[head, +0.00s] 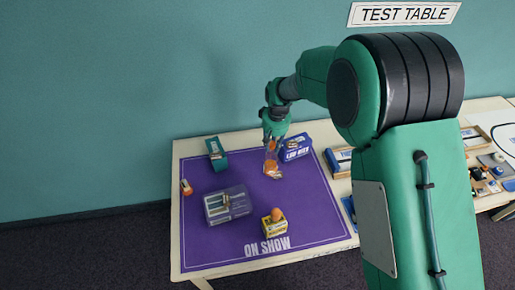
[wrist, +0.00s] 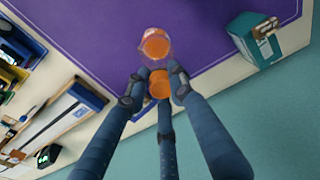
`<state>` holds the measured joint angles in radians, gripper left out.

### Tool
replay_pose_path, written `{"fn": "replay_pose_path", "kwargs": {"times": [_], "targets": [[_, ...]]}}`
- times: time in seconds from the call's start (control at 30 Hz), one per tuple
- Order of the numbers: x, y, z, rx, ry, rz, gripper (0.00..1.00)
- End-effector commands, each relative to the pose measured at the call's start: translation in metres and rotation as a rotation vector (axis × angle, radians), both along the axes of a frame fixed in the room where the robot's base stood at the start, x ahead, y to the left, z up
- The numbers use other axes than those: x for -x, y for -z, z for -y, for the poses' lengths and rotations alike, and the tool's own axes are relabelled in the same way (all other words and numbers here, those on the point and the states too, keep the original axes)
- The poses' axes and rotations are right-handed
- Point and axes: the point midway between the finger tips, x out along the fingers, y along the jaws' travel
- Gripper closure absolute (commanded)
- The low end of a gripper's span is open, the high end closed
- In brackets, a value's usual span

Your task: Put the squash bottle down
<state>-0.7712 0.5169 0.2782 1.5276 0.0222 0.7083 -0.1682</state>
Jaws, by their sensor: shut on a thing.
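The squash bottle (head: 272,168) is a clear bottle with orange contents, over the back middle of the purple mat (head: 310,205). My gripper (head: 274,140) is above it, with its fingers shut around its upper end. In the wrist view the orange cap (wrist: 159,84) sits between the fingertips, and the bottle's clear and orange body (wrist: 155,45) extends beyond them over the purple mat. The fingers hide part of the neck. I cannot tell whether the base touches the mat.
A blue box (head: 296,148) stands close right of the bottle. A teal device (head: 216,154) is back left, a clear case (head: 228,205) front left, and a yellow box with an orange ball (head: 273,224) in front. A small orange item (head: 186,187) lies far left. Bare mat shows between them.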

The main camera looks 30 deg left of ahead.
Motion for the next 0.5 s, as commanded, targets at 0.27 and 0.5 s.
{"fn": "replay_pose_path", "kwargs": {"times": [0.27,0.5], "targets": [[-0.015,0.012,-0.027,0.002,-0.044,-0.002,1.0],[-0.024,0.023,-0.046,0.004,-0.078,-0.002,1.0]]}}
